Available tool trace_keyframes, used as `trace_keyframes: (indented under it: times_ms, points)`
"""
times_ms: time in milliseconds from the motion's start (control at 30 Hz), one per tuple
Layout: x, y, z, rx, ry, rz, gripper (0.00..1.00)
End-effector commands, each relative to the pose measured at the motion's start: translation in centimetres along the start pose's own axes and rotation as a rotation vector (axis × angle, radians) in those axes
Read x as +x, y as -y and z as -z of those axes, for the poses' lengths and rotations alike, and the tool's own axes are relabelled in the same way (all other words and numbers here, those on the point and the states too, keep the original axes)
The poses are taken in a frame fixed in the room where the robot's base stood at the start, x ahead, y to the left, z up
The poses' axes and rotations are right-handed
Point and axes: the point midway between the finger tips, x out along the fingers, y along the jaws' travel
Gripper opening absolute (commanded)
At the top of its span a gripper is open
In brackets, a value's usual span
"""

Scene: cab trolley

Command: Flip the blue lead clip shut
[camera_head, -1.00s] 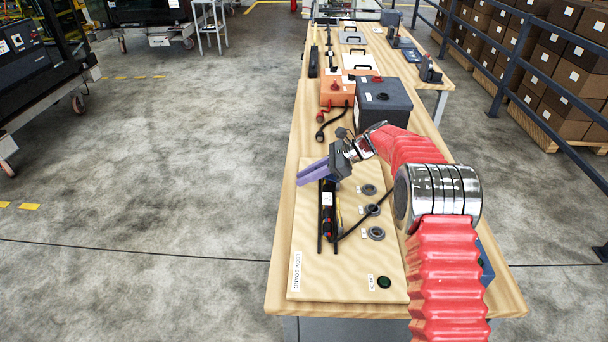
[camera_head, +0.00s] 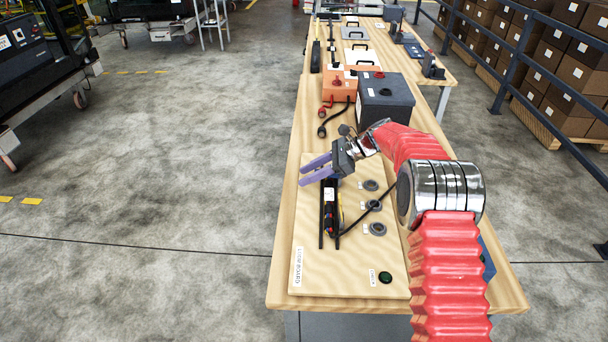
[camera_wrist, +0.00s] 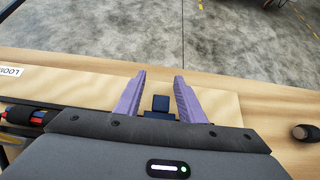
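The blue lead clip appears in the wrist view as a small dark blue block (camera_wrist: 160,103) on the pale wooden loom board, between my purple fingers and partly hidden behind the gripper body. My gripper (camera_wrist: 160,78) is open, with a finger on either side of the block and a gap to each. In the head view my gripper (camera_head: 316,168) is over the far end of the loom board (camera_head: 310,270) and hides the clip. A dark lead bundle (camera_head: 330,205) lies between two black rails on the board; its end shows at left in the wrist view (camera_wrist: 28,115).
Several grey round rings (camera_head: 376,229) and a green button (camera_head: 385,278) sit on the board right of the bundle. A dark box (camera_head: 384,103) and an orange box (camera_head: 338,92) stand beyond it. Open floor lies left of the table (camera_head: 283,235).

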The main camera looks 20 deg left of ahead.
Motion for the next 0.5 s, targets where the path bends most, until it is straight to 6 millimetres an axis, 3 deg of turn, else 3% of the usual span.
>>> trace_keyframes:
  times_ms: [267,500]
  points:
    - [-2.6,0.0,-0.1,-0.002,0.000,0.003,0.36]
    - [-6.8,-0.1,0.0,0.000,0.000,0.002,0.36]
